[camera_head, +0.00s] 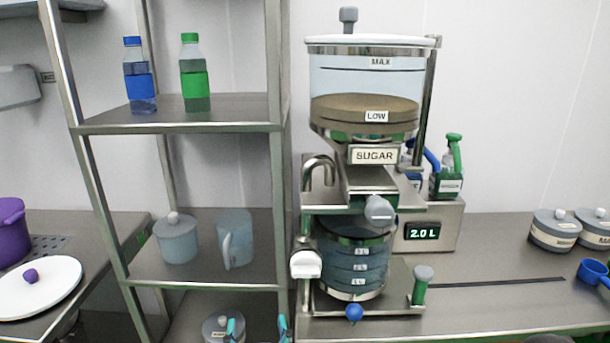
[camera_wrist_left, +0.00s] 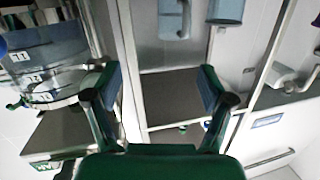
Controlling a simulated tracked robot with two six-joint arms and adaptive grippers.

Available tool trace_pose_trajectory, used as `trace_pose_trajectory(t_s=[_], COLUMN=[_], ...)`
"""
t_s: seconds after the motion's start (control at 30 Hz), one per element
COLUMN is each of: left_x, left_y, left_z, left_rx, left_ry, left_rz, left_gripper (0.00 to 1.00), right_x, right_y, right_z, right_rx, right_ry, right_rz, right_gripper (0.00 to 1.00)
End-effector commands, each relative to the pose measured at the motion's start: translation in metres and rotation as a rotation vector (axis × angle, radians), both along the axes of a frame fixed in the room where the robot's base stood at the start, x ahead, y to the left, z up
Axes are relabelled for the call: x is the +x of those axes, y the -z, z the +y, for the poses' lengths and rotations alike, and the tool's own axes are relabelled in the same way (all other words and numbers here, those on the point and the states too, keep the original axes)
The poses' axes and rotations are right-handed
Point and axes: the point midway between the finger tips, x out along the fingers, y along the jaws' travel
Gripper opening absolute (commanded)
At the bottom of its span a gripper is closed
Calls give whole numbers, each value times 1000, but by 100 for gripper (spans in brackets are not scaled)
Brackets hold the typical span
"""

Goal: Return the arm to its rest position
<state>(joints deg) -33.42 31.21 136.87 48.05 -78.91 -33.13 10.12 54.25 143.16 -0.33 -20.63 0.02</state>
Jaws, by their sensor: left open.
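My left gripper (camera_head: 257,328) shows only by its teal fingertips at the bottom edge of the head view, in front of the lower part of the steel rack. In the left wrist view the same gripper (camera_wrist_left: 160,76) is open, its two fingers wide apart with nothing between them. Behind the fingers in that view are the rack's shelves. The rest of the left arm is hidden below the head view. My right gripper is not in view.
The steel rack (camera_head: 180,129) holds two bottles on top, and a lidded pot (camera_head: 177,240) and a jug (camera_head: 236,240) below. A lidded container (camera_head: 220,326) is close to the fingertips. The sugar dispenser (camera_head: 368,80) stands right of the rack. Counter at right is mostly clear.

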Motion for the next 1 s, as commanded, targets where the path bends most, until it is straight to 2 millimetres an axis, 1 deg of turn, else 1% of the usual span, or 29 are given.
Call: trace_pose_trajectory(t_s=[0.03,0.07,0.1,0.17,0.2,0.23,0.27,0.3,0.37,0.4,0.47,0.5,0.57,0.6,0.67,0.73,0.8,0.87,1.0], left_x=[7,10,11,8,2,-4,-11,-24,-49,-68,-100,-121,-149,-165,-184,-200,-211,-215,-215], left_y=[26,43,68,109,137,158,179,206,246,269,298,312,325,329,329,328,328,328,328], left_z=[30,46,64,86,98,106,111,116,119,116,106,96,78,64,49,41,37,36,36], left_rx=[25,37,44,33,13,-9,-36,-80,-159,-220,-315,-375,-450,-484,-524,-559,-585,-605,-617], left_ry=[-53,-71,-84,-88,-83,-77,-67,-52,-23,0,41,72,127,168,212,232,232,215,201], left_rz=[62,103,163,268,341,398,457,537,665,751,879,961,1071,1136,1217,1287,1334,1358,1356], left_gripper=[82,82,82,82,82,82,82,82,82,82,82,82,82,82,82,82,82,82,82], right_x=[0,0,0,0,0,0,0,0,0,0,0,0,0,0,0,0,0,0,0], right_y=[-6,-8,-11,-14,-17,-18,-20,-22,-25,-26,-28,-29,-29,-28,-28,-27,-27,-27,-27], right_z=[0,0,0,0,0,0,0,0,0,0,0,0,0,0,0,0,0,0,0], right_rx=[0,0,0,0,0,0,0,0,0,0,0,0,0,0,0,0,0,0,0], right_ry=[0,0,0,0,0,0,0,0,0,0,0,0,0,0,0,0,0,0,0], right_rz=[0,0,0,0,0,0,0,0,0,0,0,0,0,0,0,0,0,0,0], right_gripper=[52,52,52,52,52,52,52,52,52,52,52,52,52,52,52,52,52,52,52])
